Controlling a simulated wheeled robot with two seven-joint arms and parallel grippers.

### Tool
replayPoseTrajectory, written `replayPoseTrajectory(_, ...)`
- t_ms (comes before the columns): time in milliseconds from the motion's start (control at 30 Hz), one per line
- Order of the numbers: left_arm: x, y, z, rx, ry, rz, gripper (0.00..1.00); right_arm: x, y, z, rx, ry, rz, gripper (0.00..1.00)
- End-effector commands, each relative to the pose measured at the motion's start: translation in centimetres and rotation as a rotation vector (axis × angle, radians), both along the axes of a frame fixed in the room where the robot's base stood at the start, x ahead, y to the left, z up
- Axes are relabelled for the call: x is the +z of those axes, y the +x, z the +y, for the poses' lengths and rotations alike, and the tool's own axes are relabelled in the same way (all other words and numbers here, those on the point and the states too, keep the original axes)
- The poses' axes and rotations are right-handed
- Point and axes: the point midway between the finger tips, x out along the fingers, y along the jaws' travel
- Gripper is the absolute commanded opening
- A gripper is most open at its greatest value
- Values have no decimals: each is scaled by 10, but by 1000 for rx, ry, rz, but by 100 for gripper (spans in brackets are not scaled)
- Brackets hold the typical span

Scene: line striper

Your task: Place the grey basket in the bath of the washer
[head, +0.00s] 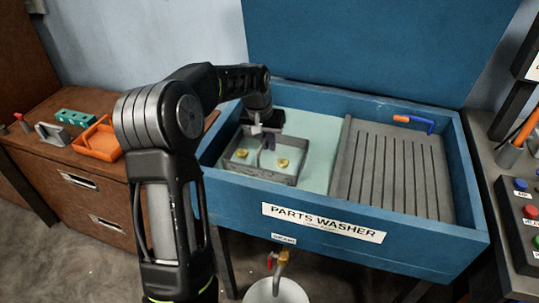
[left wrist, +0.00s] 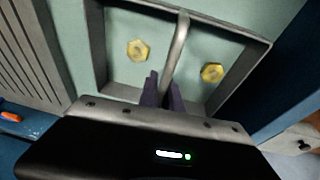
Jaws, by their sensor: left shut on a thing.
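The grey basket (head: 264,172) is in the left part of the blue parts washer (head: 228,192), over the pale green bath floor (head: 310,130). Two brass nuts show inside it, one on the left (head: 241,153) and one on the right (head: 283,163). My left gripper (head: 267,143) reaches down from above and is shut on the basket's handle; the grip on the handle (left wrist: 178,50) shows in the left wrist view. I cannot tell whether the basket's underside touches the bath floor. My right gripper is not in view.
A slatted grey drainboard (head: 395,170) fills the washer's right side, with a blue and orange tool (head: 414,122) behind. The blue lid stands open. An orange tray (head: 96,141) sits on the left brown cabinet. A control box (head: 525,215) is at far right, a bucket (head: 276,292) below.

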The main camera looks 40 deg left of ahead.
Motion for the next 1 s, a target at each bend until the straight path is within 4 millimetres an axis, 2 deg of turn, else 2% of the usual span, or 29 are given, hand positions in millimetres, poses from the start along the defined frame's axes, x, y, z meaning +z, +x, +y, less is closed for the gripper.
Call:
replayPoseTrajectory(267, 1, 1, 0, 0, 1, -4, 0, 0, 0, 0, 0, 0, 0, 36)
replayPoseTrajectory(367, -8, 1, 0, 0, 1, -3, 0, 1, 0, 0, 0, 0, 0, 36)
replayPoseTrajectory(633, -45, 1, 0, 0, 1, -3, 0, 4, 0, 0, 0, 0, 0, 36)
replayPoseTrajectory(1000, -50, 1, 0, 0, 2, -5, 0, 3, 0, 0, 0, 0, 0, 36)
